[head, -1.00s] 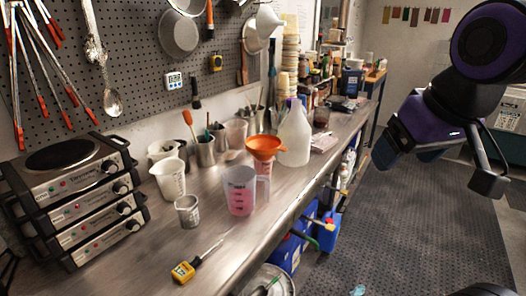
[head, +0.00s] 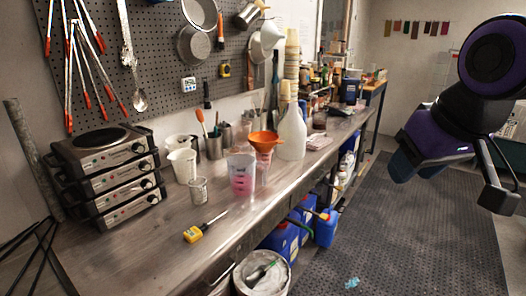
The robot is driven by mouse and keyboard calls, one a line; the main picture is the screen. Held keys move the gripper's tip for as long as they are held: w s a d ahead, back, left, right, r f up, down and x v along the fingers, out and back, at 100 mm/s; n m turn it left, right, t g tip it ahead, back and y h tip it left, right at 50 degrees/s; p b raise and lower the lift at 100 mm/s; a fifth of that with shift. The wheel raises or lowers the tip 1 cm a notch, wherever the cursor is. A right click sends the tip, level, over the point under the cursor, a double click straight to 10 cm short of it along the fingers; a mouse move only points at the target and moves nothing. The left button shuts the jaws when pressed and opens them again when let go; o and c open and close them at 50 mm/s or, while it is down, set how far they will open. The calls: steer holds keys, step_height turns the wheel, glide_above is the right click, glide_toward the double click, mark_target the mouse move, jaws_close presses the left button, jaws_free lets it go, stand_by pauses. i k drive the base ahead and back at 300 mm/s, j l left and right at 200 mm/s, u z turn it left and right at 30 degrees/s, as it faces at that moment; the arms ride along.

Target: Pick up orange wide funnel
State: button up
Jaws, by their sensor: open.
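The orange wide funnel (head: 264,138) sits mouth up on the steel bench, in the middle of the head view. Its lower part goes down into or behind a clear vessel; I cannot tell which. A measuring jug with pink liquid (head: 242,175) stands in front of it to the left. A large whitish jug (head: 292,133) stands just behind it to the right. My gripper (head: 450,183) is at the right of the view, over the floor, open and empty. It is well apart from the funnel and the bench.
The bench (head: 150,240) also holds stacked hot plates (head: 105,170), white beakers (head: 183,165) and a yellow-handled thermometer (head: 195,233). Blue canisters (head: 283,240) and a white bucket (head: 262,275) stand below the front edge. The dark floor mat (head: 400,235) is largely clear.

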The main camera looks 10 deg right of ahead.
mark_target(263, 141)
steer(key=u, duration=1.45)
steer(key=l+u, duration=0.3)
steer(key=l, duration=1.95)
steer(key=i+l, duration=0.1)
steer(key=l, duration=3)
steer(key=i, duration=0.05)
